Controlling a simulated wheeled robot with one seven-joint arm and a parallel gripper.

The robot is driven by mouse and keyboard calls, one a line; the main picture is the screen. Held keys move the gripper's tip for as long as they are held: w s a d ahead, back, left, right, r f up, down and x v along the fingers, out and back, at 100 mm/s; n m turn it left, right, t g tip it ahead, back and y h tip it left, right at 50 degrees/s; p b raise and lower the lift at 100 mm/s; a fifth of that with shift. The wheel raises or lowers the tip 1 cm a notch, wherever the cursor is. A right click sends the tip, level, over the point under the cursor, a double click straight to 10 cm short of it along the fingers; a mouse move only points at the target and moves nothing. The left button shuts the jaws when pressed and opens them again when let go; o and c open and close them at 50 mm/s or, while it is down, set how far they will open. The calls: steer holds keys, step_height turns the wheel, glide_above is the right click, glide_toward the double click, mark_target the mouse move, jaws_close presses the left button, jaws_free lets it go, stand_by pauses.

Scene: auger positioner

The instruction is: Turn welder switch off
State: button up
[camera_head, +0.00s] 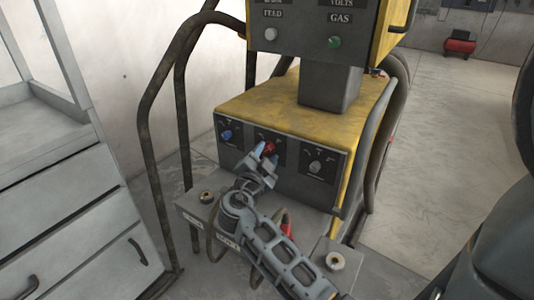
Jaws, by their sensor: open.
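The welder (290,106) is a yellow box with a dark front panel carrying several controls. A red knob or switch (269,147) sits in the middle of that panel. My gripper (264,152) is open in front of it, with its fingertips close around the red part. I cannot tell whether they touch it. The fingers partly cover the red knob, so its setting cannot be read. A blue knob (226,135) is on the left of the panel and a grey knob (315,166) on the right.
An upper control box (310,38) stands on a post above the welder. A drawer cabinet (75,225) is at left. Open floor (440,130) lies at right.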

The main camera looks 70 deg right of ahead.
steer(key=shift+d, duration=0.9)
steer(key=shift+c, duration=0.2)
jaws_close()
